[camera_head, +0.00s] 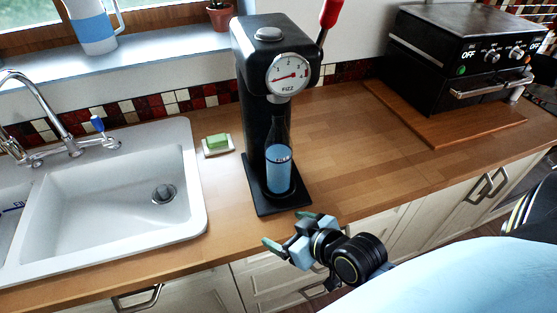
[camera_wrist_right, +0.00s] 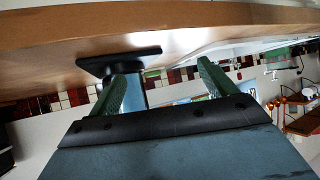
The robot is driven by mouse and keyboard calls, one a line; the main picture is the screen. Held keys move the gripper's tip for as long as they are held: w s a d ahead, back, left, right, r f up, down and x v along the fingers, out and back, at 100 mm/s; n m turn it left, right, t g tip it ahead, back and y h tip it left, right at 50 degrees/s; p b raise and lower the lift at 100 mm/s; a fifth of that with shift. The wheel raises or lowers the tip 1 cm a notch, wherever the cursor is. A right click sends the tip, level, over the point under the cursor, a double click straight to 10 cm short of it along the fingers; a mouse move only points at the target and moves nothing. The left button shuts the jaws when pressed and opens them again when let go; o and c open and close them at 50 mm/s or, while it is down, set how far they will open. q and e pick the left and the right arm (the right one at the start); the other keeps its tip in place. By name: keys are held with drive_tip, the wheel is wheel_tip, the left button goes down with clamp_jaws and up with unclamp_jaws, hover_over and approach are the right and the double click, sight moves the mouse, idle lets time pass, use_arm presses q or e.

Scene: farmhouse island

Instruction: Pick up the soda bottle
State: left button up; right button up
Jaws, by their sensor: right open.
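The soda bottle (camera_head: 279,168), dark-topped with light blue liquid, stands upright in the black soda machine (camera_head: 256,110) under its gauge head. My right gripper (camera_head: 286,230) is at the counter's front edge, in front of the machine's base and apart from the bottle. Its green fingers are spread and empty. In the right wrist view the fingers (camera_wrist_right: 164,85) are apart, with the black base (camera_wrist_right: 118,60) and a blue part of the bottle (camera_wrist_right: 135,95) beyond them. My left gripper is not in view.
A white sink (camera_head: 110,190) lies to the left, with a green sponge (camera_head: 217,140) on a small dish beside the machine. A black oven (camera_head: 460,55) stands on a wooden board (camera_head: 440,115) at the right. The counter (camera_head: 350,150) between machine and board is clear.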

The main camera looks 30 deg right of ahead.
sight(287, 156)
drive_tip(key=w+d+r+m+t+h, duration=0.2)
drive_tip(key=w+d+r+t+h, duration=0.1)
drive_tip(key=d+r+t, duration=0.55)
drive_tip(key=shift+g, duration=0.75)
drive_tip(key=w, duration=0.2)
drive_tip(key=w+a+r+p, duration=0.1)
drive_tip(key=w, duration=0.4)
drive_tip(key=shift+w+a+r, duration=0.15)
drive_tip(key=shift+w+a, duration=0.1)
drive_tip(key=shift+w, duration=0.1)
drive_tip(key=shift+w+a+p, duration=0.1)
drive_tip(key=shift+w+p, duration=0.5)
drive_tip(key=shift+w, duration=2.25)
drive_tip(key=shift+r, duration=0.1)
drive_tip(key=c, duration=1.4)
